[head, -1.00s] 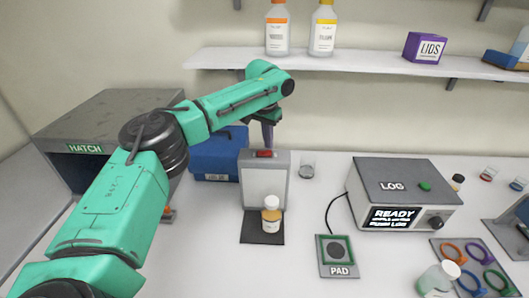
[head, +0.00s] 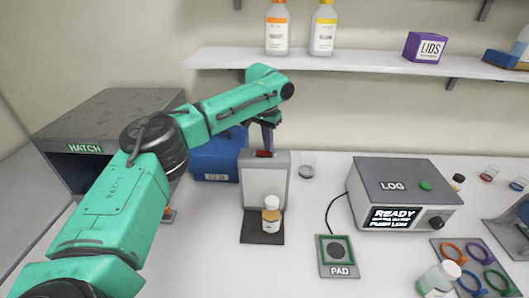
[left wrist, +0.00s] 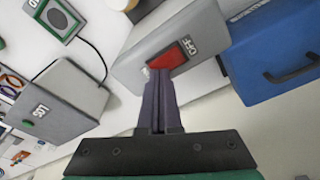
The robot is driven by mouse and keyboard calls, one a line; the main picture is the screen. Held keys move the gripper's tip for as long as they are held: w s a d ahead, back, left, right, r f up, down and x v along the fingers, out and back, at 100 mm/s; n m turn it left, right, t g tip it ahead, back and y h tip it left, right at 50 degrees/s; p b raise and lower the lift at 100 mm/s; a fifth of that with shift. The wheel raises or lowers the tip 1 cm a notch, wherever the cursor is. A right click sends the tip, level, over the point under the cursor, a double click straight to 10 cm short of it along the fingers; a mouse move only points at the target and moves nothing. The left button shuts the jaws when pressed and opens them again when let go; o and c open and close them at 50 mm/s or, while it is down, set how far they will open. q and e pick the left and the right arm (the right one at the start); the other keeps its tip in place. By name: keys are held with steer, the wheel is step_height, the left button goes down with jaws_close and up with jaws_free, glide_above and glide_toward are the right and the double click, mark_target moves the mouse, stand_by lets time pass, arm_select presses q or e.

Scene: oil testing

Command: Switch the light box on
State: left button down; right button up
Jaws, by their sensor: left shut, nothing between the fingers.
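The light box (head: 264,187) is a grey upright box with a pale front panel, standing on the bench. Its red rocker switch (head: 264,153) is on the top face. In the left wrist view the red switch (left wrist: 173,55) has the word OFF beside it. My left gripper (head: 267,148) is shut and empty, pointing down at the switch from above. In the left wrist view my left fingertips (left wrist: 157,72) overlap the edge of the switch; they are at it or just above it, and contact is hard to tell. My right gripper is not in view.
A bottle (head: 271,214) stands on the dark base before the light box. A blue case (head: 215,160) is behind to the left, a small glass (head: 307,168) to the right. The LOG device (head: 400,190) and PAD (head: 338,256) are further right. A shelf (head: 370,63) runs above.

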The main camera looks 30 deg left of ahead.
arm_select(q)
steer(key=shift+f, duration=0.3)
steer(key=shift+r+p, duration=0.65)
steer(key=shift+r, duration=2.85)
